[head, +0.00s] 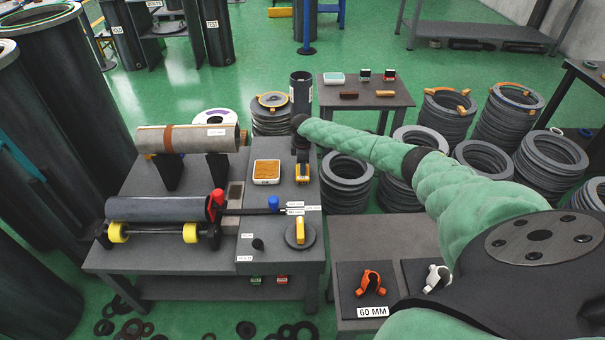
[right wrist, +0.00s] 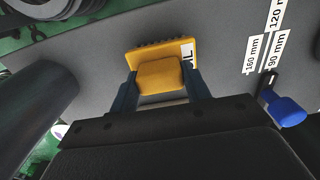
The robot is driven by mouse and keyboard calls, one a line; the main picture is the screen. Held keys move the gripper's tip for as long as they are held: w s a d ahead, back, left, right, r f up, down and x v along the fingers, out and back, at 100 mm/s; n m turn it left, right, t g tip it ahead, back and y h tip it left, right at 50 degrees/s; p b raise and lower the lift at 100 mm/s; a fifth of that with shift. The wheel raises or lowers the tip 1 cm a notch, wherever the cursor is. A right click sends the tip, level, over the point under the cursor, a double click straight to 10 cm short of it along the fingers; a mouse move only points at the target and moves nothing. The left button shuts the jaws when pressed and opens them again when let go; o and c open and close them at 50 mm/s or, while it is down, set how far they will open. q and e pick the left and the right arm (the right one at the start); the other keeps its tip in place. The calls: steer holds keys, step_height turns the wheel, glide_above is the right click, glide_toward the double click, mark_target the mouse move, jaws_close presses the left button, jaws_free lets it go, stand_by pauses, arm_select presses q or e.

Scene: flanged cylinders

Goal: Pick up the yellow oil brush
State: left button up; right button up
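The yellow oil brush (head: 304,173) is on the grey bench top, to the right of the tray of orange-brown material. In the right wrist view the brush (right wrist: 160,75) shows a yellow block-shaped handle above a wider yellow base with a partly hidden white label. My right gripper (head: 302,158) points down at the brush. In the right wrist view its two dark blue fingers (right wrist: 163,90) stand on either side of the handle, very close to it. I cannot tell whether they press on it. My left gripper is not in view.
A white-rimmed tray (head: 266,171) stands left of the brush. A blue-ended rod (head: 273,203) and a grey disc with a yellow handle (head: 300,233) are nearer. A dark upright cylinder (head: 301,90) and stacked rings (head: 346,178) stand beyond the bench.

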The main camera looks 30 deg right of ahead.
steer(key=c, duration=0.4)
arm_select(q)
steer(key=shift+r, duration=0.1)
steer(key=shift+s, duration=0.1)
arm_select(e)
steer(key=shift+r, duration=0.15)
steer(key=shift+r, duration=0.25)
steer(key=shift+w+r+b, duration=0.1)
steer(key=shift+r+b, duration=0.4)
steer(key=shift+r, duration=0.45)
steer(key=shift+s+d+r, duration=0.15)
steer(key=shift+s+r, duration=0.1)
steer(key=shift+r, duration=0.55)
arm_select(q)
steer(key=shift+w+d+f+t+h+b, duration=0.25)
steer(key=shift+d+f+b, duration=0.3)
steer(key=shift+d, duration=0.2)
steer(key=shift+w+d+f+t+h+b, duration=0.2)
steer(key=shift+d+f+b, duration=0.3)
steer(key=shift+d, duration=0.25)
arm_select(e)
steer(key=s+d+r, duration=0.3)
steer(key=s+r, duration=0.3)
steer(key=s, duration=0.4)
steer(key=shift+s+r, duration=0.4)
steer(key=shift+d, duration=0.1)
